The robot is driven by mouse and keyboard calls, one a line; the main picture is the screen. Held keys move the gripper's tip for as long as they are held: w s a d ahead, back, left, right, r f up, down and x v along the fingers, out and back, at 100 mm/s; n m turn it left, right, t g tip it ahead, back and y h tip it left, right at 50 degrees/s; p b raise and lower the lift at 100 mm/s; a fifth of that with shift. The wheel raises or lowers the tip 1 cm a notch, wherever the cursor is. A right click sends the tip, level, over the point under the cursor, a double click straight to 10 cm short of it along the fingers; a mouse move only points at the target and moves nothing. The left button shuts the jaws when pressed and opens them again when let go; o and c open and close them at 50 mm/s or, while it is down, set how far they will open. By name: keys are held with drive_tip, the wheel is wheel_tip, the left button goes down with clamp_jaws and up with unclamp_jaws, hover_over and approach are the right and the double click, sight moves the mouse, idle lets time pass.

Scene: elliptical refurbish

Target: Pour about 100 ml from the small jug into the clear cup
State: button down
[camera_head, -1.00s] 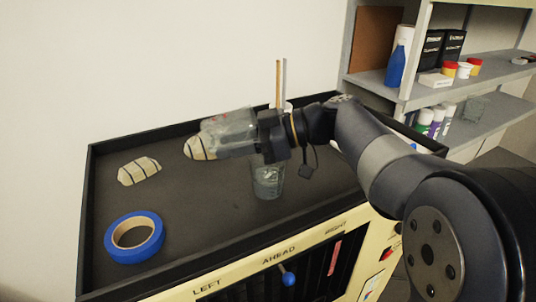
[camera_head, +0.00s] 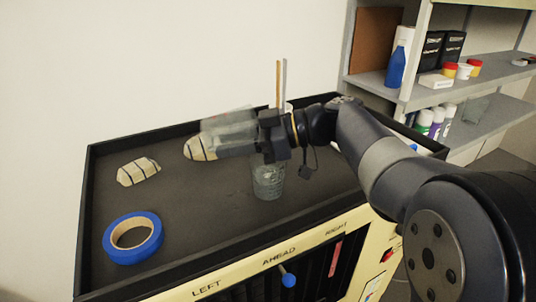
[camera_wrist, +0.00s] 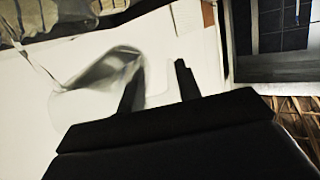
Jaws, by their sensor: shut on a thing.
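The small jug is a clear, see-through vessel (camera_head: 226,128), lying tilted on its side at my gripper's left. My gripper (camera_head: 262,136) is shut on it and holds it above the tray surface. In the wrist view the jug shows as a blurred translucent shape (camera_wrist: 105,68) by my gripper's fingers (camera_wrist: 158,78). The clear cup (camera_head: 268,181) stands upright on the dark cart top, just below my gripper, its upper part hidden behind it. The jug's mouth and how much liquid either vessel holds cannot be made out.
A striped beige lump (camera_head: 138,172) lies at the left, and another (camera_head: 199,148) lies behind the jug. A blue tape roll (camera_head: 133,238) lies at the front left. Thin upright sticks (camera_head: 280,82) stand behind my gripper. The raised black rim (camera_head: 200,126) borders the top.

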drive_tip(key=shift+r, duration=0.15)
idle(0.5)
drive_tip(key=shift+r+p, duration=0.3)
drive_tip(key=shift+p, duration=0.55)
drive_tip(key=h+p, duration=0.2)
drive_tip(key=h, duration=0.1)
drive_tip(key=h+p, duration=0.2)
drive_tip(key=shift+a+r, duration=0.15)
drive_tip(key=shift+r, duration=0.2)
drive_tip(key=shift+r+h+p, duration=0.15)
drive_tip(key=shift+h+p, duration=0.25)
drive_tip(key=shift+h, duration=0.1)
idle(0.6)
